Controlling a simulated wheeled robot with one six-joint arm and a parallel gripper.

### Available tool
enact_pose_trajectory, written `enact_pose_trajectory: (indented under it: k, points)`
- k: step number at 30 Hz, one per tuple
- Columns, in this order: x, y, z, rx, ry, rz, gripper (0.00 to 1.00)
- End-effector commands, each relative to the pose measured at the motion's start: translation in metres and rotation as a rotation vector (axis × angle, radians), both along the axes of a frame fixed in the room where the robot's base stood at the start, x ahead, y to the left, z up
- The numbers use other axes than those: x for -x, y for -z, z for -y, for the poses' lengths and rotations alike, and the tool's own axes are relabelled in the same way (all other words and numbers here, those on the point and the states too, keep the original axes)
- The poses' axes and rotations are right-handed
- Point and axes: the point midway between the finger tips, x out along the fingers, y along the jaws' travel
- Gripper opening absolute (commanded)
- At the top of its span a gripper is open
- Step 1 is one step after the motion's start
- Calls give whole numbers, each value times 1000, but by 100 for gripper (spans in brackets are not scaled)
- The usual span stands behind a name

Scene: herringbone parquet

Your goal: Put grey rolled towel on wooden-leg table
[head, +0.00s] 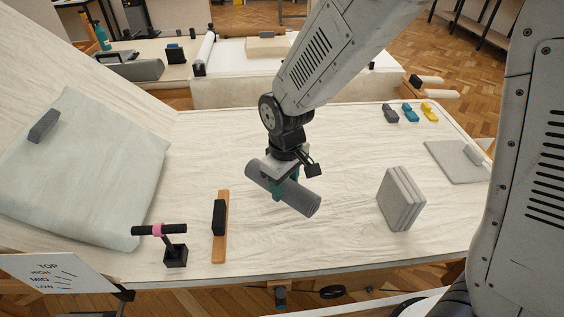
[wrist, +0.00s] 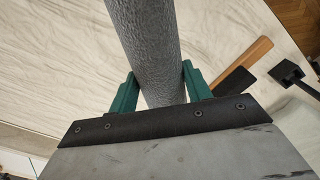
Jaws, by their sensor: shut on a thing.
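The grey rolled towel (head: 301,197) is a dark grey cylinder, held at a tilt over the middle of a long pale table (head: 330,125). My gripper (head: 279,188) is shut on it around its middle, with the teal fingers on either side. In the wrist view the towel (wrist: 150,45) runs up out of the frame between the two teal fingers (wrist: 155,92). The towel appears to be above the tabletop, but the exact gap is hard to tell. The table's wooden frame shows along its front edge; its legs are mostly hidden.
A wooden strip with a black block (head: 219,218), a black stand with a pink-ringed bar (head: 173,245) and grey upright slabs (head: 400,199) stand near the front. Small coloured blocks (head: 410,112) and a grey pad (head: 455,162) are at right.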

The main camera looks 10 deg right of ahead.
Motion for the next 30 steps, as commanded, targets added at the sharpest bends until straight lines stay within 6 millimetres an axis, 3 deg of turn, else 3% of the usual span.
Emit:
enact_pose_trajectory:
  k: [16,30]
  points:
    - [2,1,4,-1,3,2,21]
    - [2,45,4,0,4,0,21]
